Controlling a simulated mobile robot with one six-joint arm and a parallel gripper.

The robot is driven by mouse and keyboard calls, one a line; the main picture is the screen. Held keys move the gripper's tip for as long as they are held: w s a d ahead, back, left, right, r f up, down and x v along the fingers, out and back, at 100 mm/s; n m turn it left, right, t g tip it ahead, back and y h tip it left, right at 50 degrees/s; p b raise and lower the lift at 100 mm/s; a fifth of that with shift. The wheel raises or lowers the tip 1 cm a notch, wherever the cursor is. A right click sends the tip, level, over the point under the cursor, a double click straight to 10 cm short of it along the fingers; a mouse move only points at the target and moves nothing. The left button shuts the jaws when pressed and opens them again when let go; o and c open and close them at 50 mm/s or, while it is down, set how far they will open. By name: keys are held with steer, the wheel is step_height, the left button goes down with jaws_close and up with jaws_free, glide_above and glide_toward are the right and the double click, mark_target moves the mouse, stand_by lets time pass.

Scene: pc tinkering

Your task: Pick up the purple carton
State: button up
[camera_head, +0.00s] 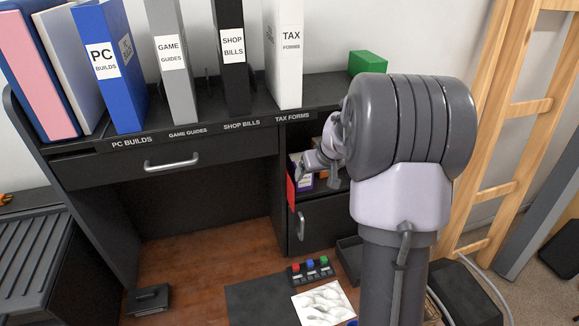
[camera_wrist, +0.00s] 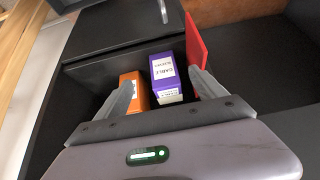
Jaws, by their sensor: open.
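The purple carton (camera_wrist: 165,82) with a white label stands in a dark compartment of the desk, in the wrist view. My gripper (camera_wrist: 163,90) is open, with its two fingers apart on either side of the purple carton and part of an orange carton (camera_wrist: 134,90). The purple carton is not visibly gripped. In the head view the purple carton (camera_head: 305,184) shows only in part beside my gripper (camera_head: 312,172), at the open shelf under the desk top. My arm hides much of that shelf.
A red panel (camera_wrist: 197,42) stands upright close to the right finger. The orange carton is close to the left finger. Above the shelf, several labelled binders (camera_head: 117,65) and a green block (camera_head: 367,62) stand on the desk top. A closed cabinet door (camera_head: 318,224) is below.

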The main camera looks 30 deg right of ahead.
steer(key=w, duration=0.3)
steer(key=w+d+p, duration=0.1)
steer(key=w, duration=0.4)
steer(key=shift+w+d+p, duration=0.3)
steer(key=shift+d+p, duration=0.1)
steer(key=x, duration=0.5)
steer(key=shift+w+f, duration=0.1)
steer(key=shift+w, duration=0.1)
steer(key=shift+s, duration=0.15)
steer(key=c, duration=1.6)
